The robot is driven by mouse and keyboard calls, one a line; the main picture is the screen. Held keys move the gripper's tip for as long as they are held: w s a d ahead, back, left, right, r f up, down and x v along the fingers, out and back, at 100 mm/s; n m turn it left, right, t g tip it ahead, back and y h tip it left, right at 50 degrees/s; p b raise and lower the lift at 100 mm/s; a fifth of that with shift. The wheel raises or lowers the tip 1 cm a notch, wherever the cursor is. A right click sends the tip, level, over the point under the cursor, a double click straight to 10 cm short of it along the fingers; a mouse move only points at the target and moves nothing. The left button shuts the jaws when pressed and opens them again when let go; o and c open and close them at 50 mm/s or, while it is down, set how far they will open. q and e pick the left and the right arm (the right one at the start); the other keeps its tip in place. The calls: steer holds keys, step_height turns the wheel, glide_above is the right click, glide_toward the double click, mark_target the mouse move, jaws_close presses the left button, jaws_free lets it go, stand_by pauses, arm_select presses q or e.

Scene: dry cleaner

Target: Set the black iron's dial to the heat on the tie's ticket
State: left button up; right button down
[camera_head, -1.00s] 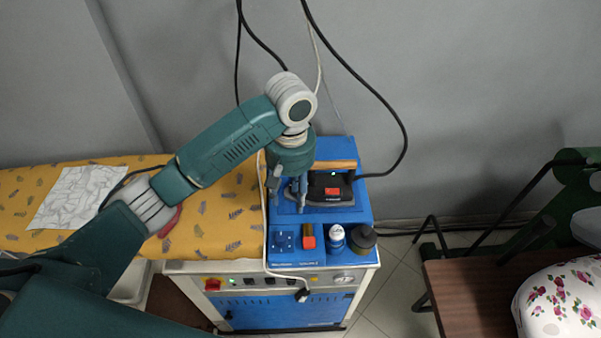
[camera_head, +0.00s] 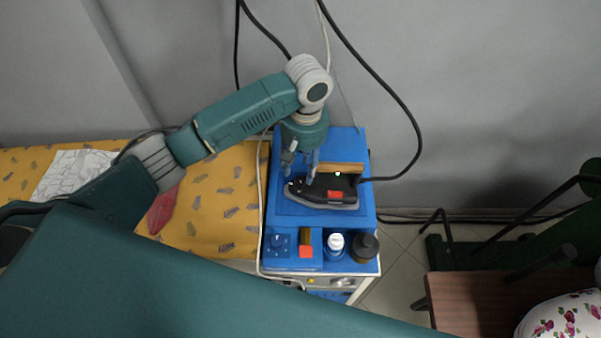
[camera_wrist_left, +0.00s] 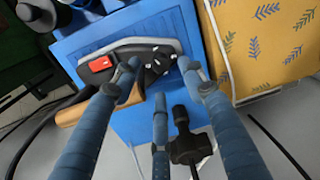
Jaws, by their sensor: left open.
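The black iron (camera_head: 340,193) lies flat on the blue top of the pressing unit, its nose to the left. It has a red block and a wooden handle (camera_head: 342,168). My left gripper (camera_head: 298,179) is open, fingers pointing down over the iron's nose end. In the left wrist view the iron (camera_wrist_left: 140,51) lies beyond the open fingers (camera_wrist_left: 158,64), with small dark round parts between the fingertips. I cannot tell which is the dial or read its setting; contact is unclear. A red cloth (camera_head: 163,211), possibly the tie, lies on the yellow board. No readable ticket shows. My right gripper is out of view.
A white-capped bottle (camera_head: 335,245), a dark bottle (camera_head: 364,247) and a red-ended brush-like item (camera_head: 306,250) stand in the unit's front tray. A black cable (camera_head: 405,150) rises from the iron. A brown bench (camera_head: 475,300) is at right.

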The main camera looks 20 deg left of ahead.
mark_target(300, 180)
arm_select(q)
step_height(300, 180, down, 3)
steer(key=shift+a+f+p, duration=0.1)
steer(key=shift+p, duration=0.25)
steer(key=f, duration=0.2)
steer(key=shift+w+f, duration=0.25)
steer(key=shift+f, duration=0.15)
steer(key=shift+c, duration=1)
jaws_close()
steer(key=shift+m, duration=0.7)
steer(key=shift+s, duration=0.1)
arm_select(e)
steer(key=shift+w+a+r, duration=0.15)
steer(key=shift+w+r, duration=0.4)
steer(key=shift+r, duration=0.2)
